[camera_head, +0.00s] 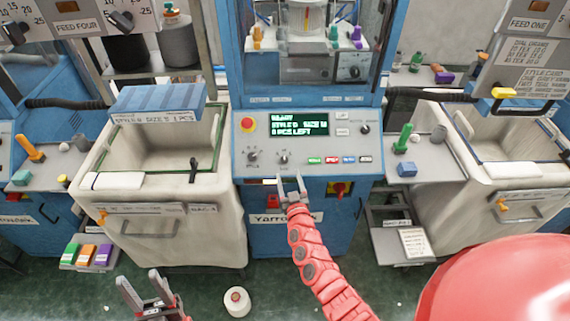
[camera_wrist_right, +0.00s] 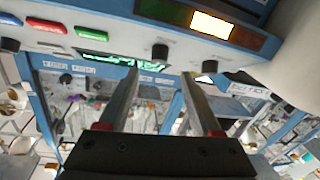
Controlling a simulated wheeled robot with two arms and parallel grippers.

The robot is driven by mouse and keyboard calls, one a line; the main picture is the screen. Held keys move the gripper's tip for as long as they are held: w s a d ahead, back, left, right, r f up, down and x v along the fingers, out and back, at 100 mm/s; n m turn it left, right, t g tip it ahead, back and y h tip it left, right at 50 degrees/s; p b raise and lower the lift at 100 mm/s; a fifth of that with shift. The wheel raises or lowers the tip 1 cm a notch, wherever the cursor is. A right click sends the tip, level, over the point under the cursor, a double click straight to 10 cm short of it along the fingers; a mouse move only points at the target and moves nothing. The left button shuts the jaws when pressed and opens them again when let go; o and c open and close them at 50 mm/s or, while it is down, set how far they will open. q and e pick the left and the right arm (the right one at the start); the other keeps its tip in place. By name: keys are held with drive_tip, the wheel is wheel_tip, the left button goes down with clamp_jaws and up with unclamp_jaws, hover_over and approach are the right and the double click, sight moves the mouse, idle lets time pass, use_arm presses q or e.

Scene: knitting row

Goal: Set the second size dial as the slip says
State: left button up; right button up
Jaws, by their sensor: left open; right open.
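The middle machine's blue-and-grey control panel (camera_head: 308,143) carries a left dial (camera_head: 252,155), a size dial (camera_head: 284,158) and another knob (camera_head: 365,129). Its green-lit screen (camera_head: 299,124) shows small text I cannot read surely. My right gripper (camera_head: 290,186) is open and empty, just below the size dial in the head view. In the right wrist view its fingers (camera_wrist_right: 163,92) are spread, with two dark knobs (camera_wrist_right: 160,51) (camera_wrist_right: 209,66) beyond them. My left gripper (camera_head: 144,284) is open and empty, low over the floor.
A red-yellow switch (camera_head: 340,190) sits below. Bins (camera_head: 172,220) (camera_head: 506,205) flank the machine. A white cone (camera_head: 237,301) stands on the floor. A printed card (camera_head: 527,51) hangs at the upper right.

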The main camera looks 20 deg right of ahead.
sight(285, 161)
drive_tip(key=w+b, duration=0.1)
drive_tip(key=w, duration=0.1)
drive_tip(key=w+b, duration=0.1)
drive_tip(key=w, duration=0.1)
drive_tip(key=w+b, duration=0.1)
drive_tip(key=w, duration=0.1)
drive_tip(key=shift+d+f, duration=0.2)
drive_tip(key=shift+d, duration=0.15)
drive_tip(key=shift+w+d+r, duration=0.15)
drive_tip(key=shift+w+r, duration=0.05)
drive_tip(key=shift+w, duration=0.3)
clamp_jaws()
